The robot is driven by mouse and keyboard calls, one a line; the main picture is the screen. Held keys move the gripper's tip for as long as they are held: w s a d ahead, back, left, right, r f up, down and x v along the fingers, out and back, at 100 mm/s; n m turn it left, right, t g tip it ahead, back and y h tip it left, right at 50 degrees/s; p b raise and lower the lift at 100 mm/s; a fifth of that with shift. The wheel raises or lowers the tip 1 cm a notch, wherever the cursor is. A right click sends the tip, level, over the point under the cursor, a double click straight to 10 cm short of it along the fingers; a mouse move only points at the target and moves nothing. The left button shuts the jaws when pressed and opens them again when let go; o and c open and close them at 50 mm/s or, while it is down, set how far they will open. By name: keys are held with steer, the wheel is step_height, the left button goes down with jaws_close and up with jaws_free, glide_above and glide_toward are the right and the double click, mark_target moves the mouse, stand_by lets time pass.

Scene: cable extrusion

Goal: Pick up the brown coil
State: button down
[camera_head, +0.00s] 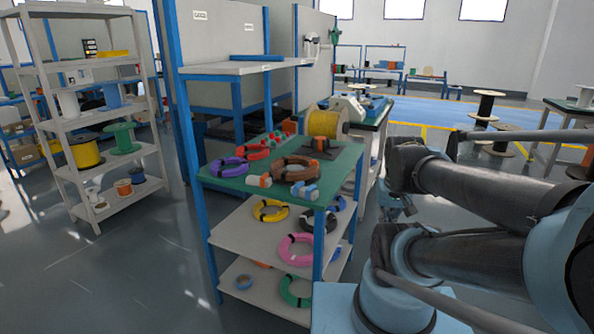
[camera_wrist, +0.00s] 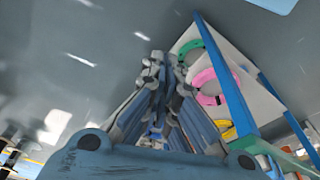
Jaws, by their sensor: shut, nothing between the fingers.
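The brown coil (camera_head: 297,176) lies flat on the green top (camera_head: 235,179) of a blue-framed cart in the head view. It is a thick ring with dark bands. In the wrist view my gripper (camera_wrist: 166,68) is shut and empty, with its fingertips close together. It is over the grey floor beside the cart, apart from the coil. I cannot make out the brown coil in the wrist view.
On the green top, a purple coil (camera_head: 229,166), a red coil (camera_head: 252,149) and small connectors (camera_head: 305,189) lie near the brown one. Lower shelves hold yellow, pink (camera_head: 296,250) and green coils. A spool rack (camera_head: 92,125) stands left. Open floor lies between rack and cart.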

steer(key=c, duration=1.8)
jaws_free()
steer(key=shift+s+r, duration=0.25)
steer(key=o, duration=0.4)
steer(key=w+r+n, duration=0.1)
steer(key=r, duration=0.1)
steer(key=w+a+r+n, duration=0.1)
steer(key=w+r, duration=0.1)
steer(key=w+a+r, duration=0.1)
steer(key=w+r, duration=0.1)
steer(key=shift+w+a+r+n+y, duration=0.15)
steer(key=shift+a+n+y, duration=0.1)
steer(key=shift+n+y, duration=0.15)
steer(key=shift+c, duration=0.2)
steer(key=w+a+r+n+y, duration=0.1)
steer(key=w+a+r+n, duration=0.4)
steer(key=w, duration=0.5)
steer(key=w+a+r+n+y, duration=0.25)
steer(key=w+a+r, duration=0.35)
steer(key=w, duration=0.4)
steer(key=n+g, duration=0.2)
steer(key=n, duration=0.4)
glide_above(299, 157)
steer(key=d, duration=0.3)
steer(key=shift+y, duration=0.25)
step_height(299, 157, down, 7)
steer(key=shift+f, duration=0.2)
steer(key=shift+t, duration=0.3)
steer(key=shift+x, duration=2.9)
